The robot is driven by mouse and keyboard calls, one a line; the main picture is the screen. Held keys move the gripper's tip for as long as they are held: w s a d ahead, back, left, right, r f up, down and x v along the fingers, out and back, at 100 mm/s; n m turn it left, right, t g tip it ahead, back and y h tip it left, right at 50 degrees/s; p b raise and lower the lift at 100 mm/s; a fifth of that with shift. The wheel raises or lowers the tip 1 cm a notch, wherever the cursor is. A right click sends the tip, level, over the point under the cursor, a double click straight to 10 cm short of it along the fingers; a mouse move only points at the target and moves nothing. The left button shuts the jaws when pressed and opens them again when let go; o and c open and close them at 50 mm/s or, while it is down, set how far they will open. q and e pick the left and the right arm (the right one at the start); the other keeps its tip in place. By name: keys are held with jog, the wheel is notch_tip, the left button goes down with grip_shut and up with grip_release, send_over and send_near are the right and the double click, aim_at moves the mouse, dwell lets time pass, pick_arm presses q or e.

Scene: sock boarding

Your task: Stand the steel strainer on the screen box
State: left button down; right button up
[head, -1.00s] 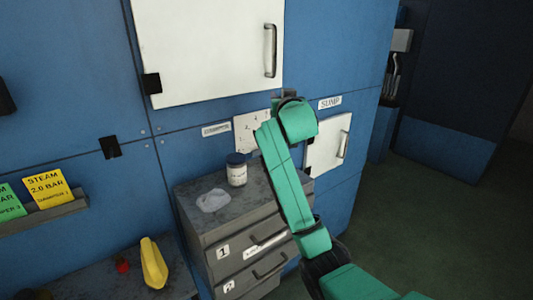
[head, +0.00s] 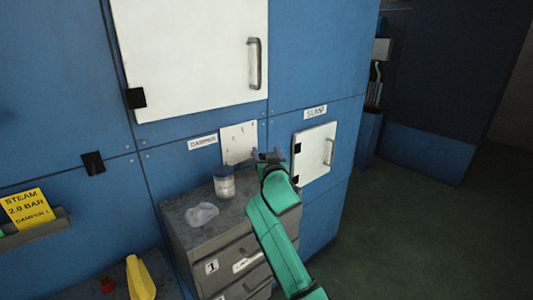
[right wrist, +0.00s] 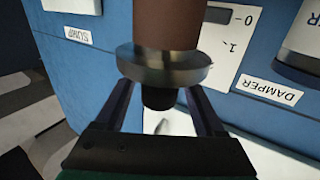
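I cannot make out a steel strainer or a screen box for certain in either view. My right gripper (head: 268,156) is raised in front of the blue wall, beside the white scale plate (head: 239,143). In the right wrist view my right gripper (right wrist: 160,92) is open, its fingers spread. A brown upright cylinder (right wrist: 166,22) with a steel disc (right wrist: 165,66) and a short black end (right wrist: 158,98) shows in front of and between the fingers. Gaps show beside the black end. My left gripper is out of view.
A lidded jar (head: 224,182) and a crumpled pale cloth (head: 202,214) sit on the grey drawer cabinet (head: 178,213). The SUMP door (head: 315,153) is right of the gripper. A yellow object (head: 139,278) and a red one (head: 107,285) lie lower left. Floor at right is clear.

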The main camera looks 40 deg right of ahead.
jog(key=shift+s, duration=0.1)
jog(key=shift+s+a, duration=0.15)
jog(key=shift+s, duration=0.05)
jog(key=b+v, duration=0.2)
jog(key=v, duration=0.9)
jog(key=shift+s+b, duration=0.2)
jog(key=shift+b, duration=0.2)
jog(key=shift+a, duration=0.1)
